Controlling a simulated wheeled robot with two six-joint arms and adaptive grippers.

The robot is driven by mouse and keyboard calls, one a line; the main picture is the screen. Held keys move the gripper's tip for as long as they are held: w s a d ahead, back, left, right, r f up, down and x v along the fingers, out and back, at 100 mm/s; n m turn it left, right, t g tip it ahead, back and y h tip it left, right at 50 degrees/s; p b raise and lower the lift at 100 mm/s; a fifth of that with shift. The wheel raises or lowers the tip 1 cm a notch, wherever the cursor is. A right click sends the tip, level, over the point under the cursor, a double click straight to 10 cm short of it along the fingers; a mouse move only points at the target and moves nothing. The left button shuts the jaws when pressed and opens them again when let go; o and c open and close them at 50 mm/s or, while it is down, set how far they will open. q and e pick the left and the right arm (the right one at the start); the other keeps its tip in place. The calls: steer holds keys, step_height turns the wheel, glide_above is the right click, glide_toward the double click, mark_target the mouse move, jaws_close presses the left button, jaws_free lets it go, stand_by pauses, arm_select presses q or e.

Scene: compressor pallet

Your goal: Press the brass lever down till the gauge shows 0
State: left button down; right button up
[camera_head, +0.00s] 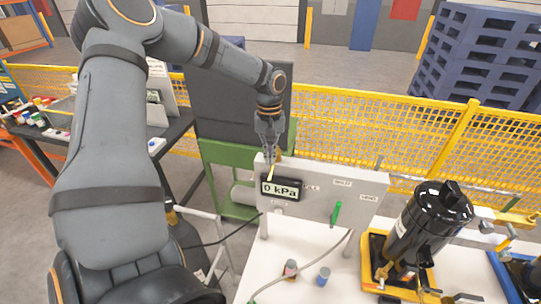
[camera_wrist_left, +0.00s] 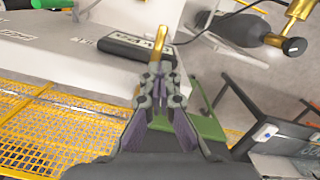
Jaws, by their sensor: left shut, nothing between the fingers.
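The gauge (camera_head: 281,188) is a black box on the grey panel (camera_head: 318,205) and its display reads 0 kPa. The brass lever (camera_head: 271,173) is a small yellow piece at the gauge's upper left, partly hidden by my gripper. It also shows in the left wrist view (camera_wrist_left: 161,36), just past the fingertips. My left gripper (camera_head: 270,157) is shut and empty, pointing down at the lever from above. I cannot tell whether the fingertips touch it. My right gripper is out of view.
A green handle (camera_head: 336,213) sits on the same panel. A black compressor tank (camera_head: 430,228) stands on a yellow base to the right. A yellow mesh fence (camera_head: 345,125) runs behind.

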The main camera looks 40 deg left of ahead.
arm_select(q)
steer(key=shift+w+a+f, duration=0.1)
steer(key=shift+w+a, duration=0.1)
steer(key=shift+a, duration=0.1)
step_height(320, 180, up, 12)
steer(key=shift+w+a, duration=0.4)
steer(key=shift+a, duration=0.05)
stand_by(0.5)
